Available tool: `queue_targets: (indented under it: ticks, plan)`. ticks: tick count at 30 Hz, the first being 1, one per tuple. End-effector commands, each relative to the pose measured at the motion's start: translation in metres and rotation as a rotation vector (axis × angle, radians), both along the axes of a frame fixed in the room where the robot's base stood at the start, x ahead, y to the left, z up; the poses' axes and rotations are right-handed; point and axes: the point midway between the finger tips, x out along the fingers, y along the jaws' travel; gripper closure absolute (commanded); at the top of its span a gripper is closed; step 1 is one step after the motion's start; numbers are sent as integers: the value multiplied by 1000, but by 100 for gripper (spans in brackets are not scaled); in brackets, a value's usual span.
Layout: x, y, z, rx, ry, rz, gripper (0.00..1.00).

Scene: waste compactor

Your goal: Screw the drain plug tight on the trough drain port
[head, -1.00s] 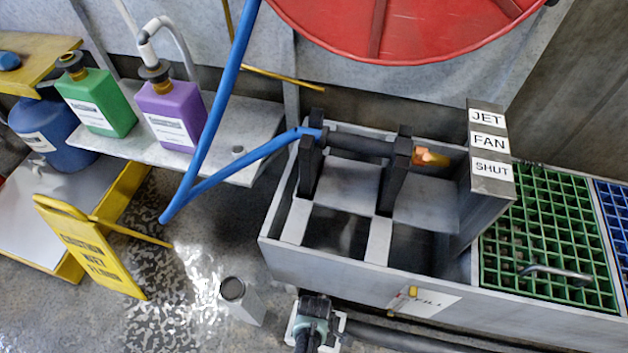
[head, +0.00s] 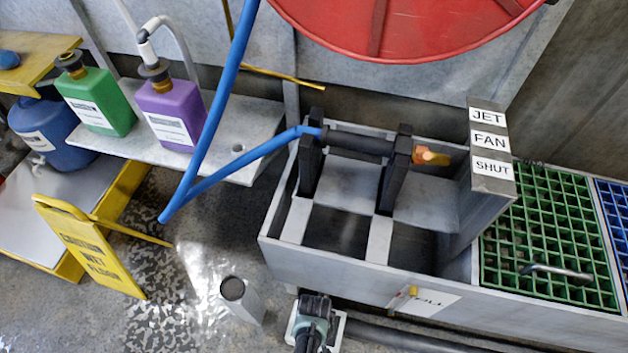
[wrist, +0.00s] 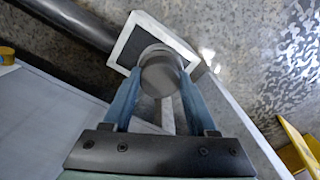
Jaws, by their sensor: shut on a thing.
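The trough (head: 340,259) is the long grey tank across the middle of the head view. My gripper (head: 314,303) is low beside its front wall, seen from above and partly cut off by the picture's bottom edge. In the wrist view my gripper (wrist: 160,92) has its two blue fingers closed on a round grey piece, which looks like the drain plug (wrist: 160,72). The plug's round end faces the camera. The drain port is hidden behind the plug and gripper, so I cannot tell how far the plug is seated.
A white-framed dark square (wrist: 125,50) lies behind the plug, beside a dark pipe (head: 390,338). A grey post-like piece (head: 240,298) stands to the left. A yellow wet-floor sign (head: 90,245) stands farther left. A small yellow valve (head: 412,291) sits on the trough front.

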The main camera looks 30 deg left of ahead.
Motion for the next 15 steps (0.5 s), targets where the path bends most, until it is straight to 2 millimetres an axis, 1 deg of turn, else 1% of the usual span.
queue_targets:
  ticks: [3, 11, 13, 15]
  plan:
    - [1, 0, 0, 0, -3, -49, 100]
    - [1, 0, 0, 0, -3, -54, 100]
    - [1, 0, 0, 0, -3, -79, 100]
    - [1, 0, 0, 0, -3, -144, 100]
